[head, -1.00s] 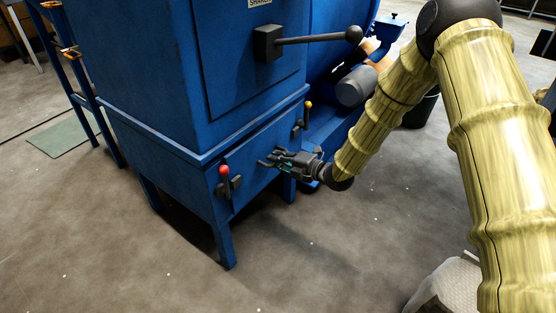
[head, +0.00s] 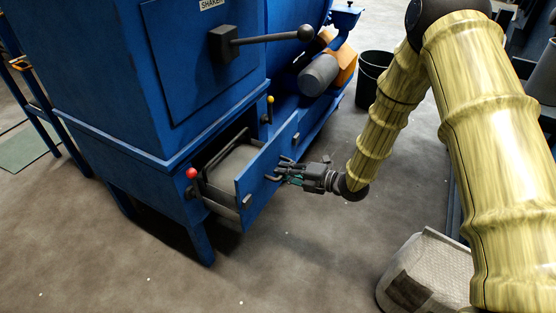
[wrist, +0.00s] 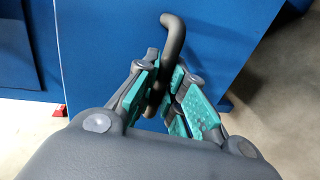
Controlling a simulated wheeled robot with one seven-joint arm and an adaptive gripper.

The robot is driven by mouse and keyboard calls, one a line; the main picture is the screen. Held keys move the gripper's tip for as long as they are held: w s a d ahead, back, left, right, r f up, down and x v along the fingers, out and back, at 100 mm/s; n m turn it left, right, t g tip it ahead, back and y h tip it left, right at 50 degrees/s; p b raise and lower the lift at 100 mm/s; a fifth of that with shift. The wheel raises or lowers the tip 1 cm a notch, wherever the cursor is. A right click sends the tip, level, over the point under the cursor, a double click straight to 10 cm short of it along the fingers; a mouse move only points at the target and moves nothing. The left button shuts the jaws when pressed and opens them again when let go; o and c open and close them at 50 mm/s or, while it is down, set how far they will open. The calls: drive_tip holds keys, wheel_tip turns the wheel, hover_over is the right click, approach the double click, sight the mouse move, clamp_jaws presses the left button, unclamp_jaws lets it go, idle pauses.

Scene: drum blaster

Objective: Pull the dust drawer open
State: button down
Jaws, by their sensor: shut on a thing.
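The dust drawer (head: 268,182) is a blue-fronted drawer low in the blue cabinet. It stands part-way out, and its light grey inside (head: 232,165) shows behind the front panel. My gripper (head: 283,172) is at the drawer front. In the wrist view my gripper (wrist: 170,95) has its teal-padded fingers closed around the dark bar handle (wrist: 173,35), whose upper end bends out above the fingers. A red-knobbed latch (head: 191,175) and a yellow-knobbed latch (head: 270,101) sit at either side of the drawer opening.
A lever with a black ball (head: 306,32) sticks out from the cabinet above the drawer. A dark bin (head: 373,77) stands at the back right. A grey-white patterned container (head: 425,275) stands on the floor at lower right. The floor before the drawer is clear.

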drive_tip(key=f+p+v, duration=0.2)
drive_tip(key=v, duration=0.8)
drive_tip(key=f+p+v, duration=0.2)
drive_tip(key=v, duration=0.8)
drive_tip(key=shift+s+d+f, duration=0.25)
drive_tip(key=shift+s+d, duration=0.15)
drive_tip(key=shift+d, duration=0.2)
drive_tip(key=c, duration=1.5)
unclamp_jaws()
